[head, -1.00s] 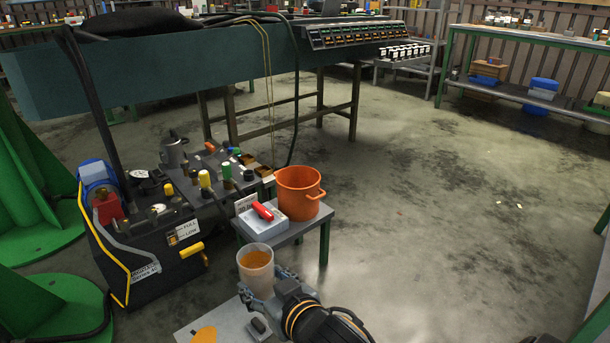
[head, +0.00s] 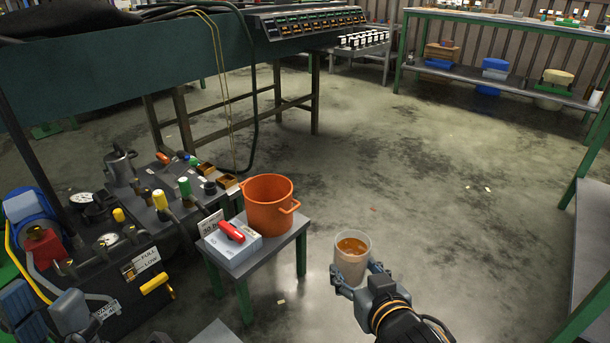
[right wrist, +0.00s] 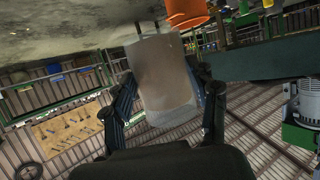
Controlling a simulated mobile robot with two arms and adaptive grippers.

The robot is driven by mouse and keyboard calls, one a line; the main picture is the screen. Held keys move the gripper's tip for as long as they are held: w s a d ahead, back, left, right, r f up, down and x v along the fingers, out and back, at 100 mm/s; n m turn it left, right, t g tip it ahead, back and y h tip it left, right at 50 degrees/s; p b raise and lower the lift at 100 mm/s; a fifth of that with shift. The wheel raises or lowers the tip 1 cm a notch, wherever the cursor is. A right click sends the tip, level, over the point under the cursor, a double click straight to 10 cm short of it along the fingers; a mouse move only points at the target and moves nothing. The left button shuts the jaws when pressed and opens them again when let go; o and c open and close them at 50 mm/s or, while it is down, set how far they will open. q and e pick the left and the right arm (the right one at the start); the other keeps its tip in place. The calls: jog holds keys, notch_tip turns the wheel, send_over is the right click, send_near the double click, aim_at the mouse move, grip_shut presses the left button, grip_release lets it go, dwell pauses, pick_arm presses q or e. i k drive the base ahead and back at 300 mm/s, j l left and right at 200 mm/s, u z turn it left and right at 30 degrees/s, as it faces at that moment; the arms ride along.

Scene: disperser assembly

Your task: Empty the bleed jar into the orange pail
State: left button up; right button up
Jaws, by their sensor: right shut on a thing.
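The bleed jar (head: 352,262) is a translucent cup with amber liquid in it. My right gripper (head: 359,282) is shut around it and holds it nearly upright, right of the small stand and apart from the pail. In the right wrist view the jar (right wrist: 162,85) sits between the fingers (right wrist: 165,105). The orange pail (head: 268,208) stands on the small stand, open at the top with side handles. Its orange wall also shows at the top of the right wrist view (right wrist: 187,12). My left gripper (head: 45,308) is at the lower left, its fingers apart and empty.
The small grey stand (head: 285,245) also bears a white box with a red-handled item (head: 232,238) left of the pail. A black hydraulic unit (head: 110,270) with gauges and knobs stands further left. A green bench (head: 110,75) is behind.

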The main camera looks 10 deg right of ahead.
aim_at(269, 205)
jog(key=i+j+z, duration=0.25)
jog(key=i+j, duration=0.65)
jog(key=i, duration=0.05)
